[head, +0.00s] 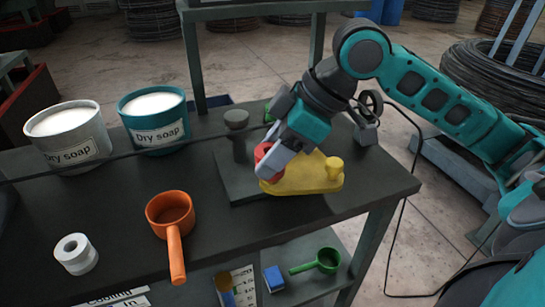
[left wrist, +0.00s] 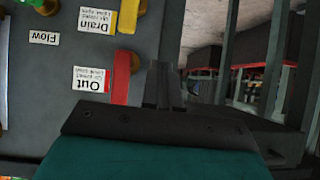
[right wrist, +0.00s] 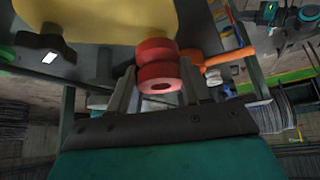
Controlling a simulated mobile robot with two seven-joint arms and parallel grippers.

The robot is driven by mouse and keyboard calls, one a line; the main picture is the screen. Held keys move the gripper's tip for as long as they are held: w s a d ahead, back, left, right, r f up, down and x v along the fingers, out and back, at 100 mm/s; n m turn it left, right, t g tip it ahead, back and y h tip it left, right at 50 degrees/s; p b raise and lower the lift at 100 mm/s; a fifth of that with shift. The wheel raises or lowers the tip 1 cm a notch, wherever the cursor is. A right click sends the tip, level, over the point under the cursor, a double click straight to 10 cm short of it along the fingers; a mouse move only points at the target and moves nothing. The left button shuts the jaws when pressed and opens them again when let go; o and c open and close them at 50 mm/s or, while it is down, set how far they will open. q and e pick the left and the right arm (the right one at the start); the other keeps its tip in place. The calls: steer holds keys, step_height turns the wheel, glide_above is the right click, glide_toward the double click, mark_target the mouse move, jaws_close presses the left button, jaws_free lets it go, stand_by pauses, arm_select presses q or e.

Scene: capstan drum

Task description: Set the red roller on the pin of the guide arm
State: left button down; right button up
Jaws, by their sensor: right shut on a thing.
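The red roller (head: 265,157) is between the fingers of my right gripper (head: 270,172), beside the left end of the yellow guide arm (head: 305,178). In the right wrist view the red roller (right wrist: 158,76) is spool-shaped, with its bored end facing the camera and the guide arm (right wrist: 95,20) behind it. My right gripper (right wrist: 156,92) is shut on it. The pin is hidden, so I cannot tell whether the roller is around it. My left gripper (left wrist: 166,85) shows only in the left wrist view, its fingers close together and empty.
Two Dry soap tubs (head: 153,118), an orange ladle (head: 170,225) and a white roll (head: 76,253) stand left on the dark bench. A grey post (head: 237,130) rises behind the guide arm. The left wrist view shows a panel with red (left wrist: 121,78) and yellow handles.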

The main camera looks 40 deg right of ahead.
steer(key=shift+f, duration=0.15)
steer(key=o, duration=1.1)
steer(key=shift+c, duration=0.2)
steer(key=shift+d+r, duration=0.15)
steer(key=shift+r, duration=0.25)
steer(key=v, duration=1.1)
steer(key=shift+r, duration=0.15)
steer(key=shift+s, duration=0.15)
